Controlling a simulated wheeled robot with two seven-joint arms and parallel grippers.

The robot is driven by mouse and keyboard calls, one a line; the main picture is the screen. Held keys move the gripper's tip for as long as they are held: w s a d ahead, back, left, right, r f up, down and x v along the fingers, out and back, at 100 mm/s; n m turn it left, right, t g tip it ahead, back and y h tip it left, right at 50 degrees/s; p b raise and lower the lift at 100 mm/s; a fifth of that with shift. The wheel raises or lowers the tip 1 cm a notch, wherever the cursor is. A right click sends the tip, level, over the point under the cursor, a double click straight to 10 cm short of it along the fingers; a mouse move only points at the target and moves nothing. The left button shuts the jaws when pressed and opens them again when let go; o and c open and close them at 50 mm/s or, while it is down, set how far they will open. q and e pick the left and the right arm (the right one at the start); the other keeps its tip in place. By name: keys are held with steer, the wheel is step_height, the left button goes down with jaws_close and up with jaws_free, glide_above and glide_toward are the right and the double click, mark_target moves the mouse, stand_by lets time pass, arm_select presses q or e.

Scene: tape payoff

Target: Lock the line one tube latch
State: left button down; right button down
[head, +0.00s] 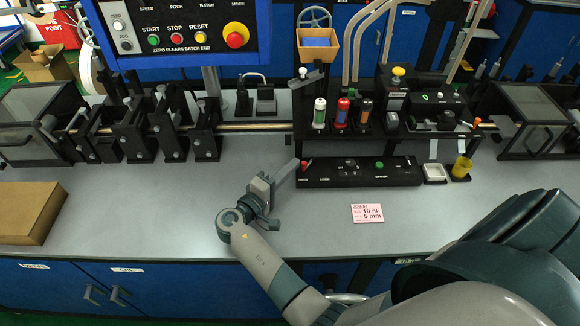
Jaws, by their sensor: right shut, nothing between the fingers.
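My right gripper (291,166) is shut and empty. Behind the strip, three tubes stand upright in a black holder: a white one with a green top (320,113), a red one (342,112) and an orange one (366,110). A grey tilted lever (307,79) sits above the leftmost tube. I cannot tell surely which part is the line one latch, or its state. My left gripper is out of view.
A pink card (367,213) lies on the bench (150,195). A white tray (435,172) and yellow cup (462,167) stand right of the strip. A cardboard box (30,212) is at left. A control panel (180,30) hangs upper left. The bench's middle left is clear.

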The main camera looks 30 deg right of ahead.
mark_target(306, 166)
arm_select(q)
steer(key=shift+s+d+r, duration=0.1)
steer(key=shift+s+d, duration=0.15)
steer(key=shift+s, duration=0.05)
arm_select(e)
steer(key=shift+s+t, duration=0.15)
steer(key=shift+t, duration=0.15)
steer(key=shift+n, duration=0.3)
